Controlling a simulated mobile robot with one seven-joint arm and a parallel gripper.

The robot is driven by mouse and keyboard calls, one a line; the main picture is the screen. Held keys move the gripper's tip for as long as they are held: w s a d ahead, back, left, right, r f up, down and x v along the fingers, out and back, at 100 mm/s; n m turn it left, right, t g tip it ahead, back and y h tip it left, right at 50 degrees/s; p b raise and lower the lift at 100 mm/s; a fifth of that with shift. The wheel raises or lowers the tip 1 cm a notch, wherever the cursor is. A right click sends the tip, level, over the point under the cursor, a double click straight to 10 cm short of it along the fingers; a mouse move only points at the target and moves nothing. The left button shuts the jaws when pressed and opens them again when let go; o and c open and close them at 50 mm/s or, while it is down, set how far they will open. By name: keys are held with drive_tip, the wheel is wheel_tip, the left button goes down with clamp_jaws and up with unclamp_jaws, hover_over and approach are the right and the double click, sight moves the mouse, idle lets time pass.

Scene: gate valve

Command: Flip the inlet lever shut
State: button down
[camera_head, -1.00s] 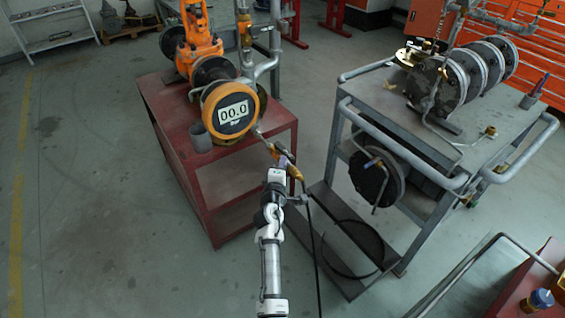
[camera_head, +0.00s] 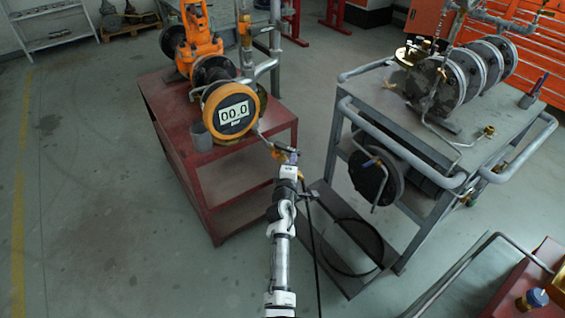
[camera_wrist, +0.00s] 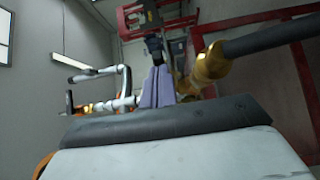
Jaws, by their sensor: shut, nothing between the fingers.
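My gripper (camera_head: 293,158) is at the end of the pipe run in front of the red bench, beside a brass fitting (camera_head: 276,155). In the wrist view its pale purple fingers (camera_wrist: 160,86) are together, with nothing visible held between them. A brass fitting (camera_wrist: 208,66) on a thick dark pipe lies just right of the fingers. A dark part (camera_wrist: 154,44) shows just beyond the fingertips; I cannot tell whether it is the inlet lever or whether they touch it. In the head view the lever cannot be made out clearly beside my gripper.
A grey cart (camera_head: 440,140) with flanged pipework stands to the right. A black hose hangs near my arm. Open floor lies left.

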drive_tip(key=shift+w+d, duration=0.4)
drive_tip(key=shift+d, duration=0.15)
idle(0.4)
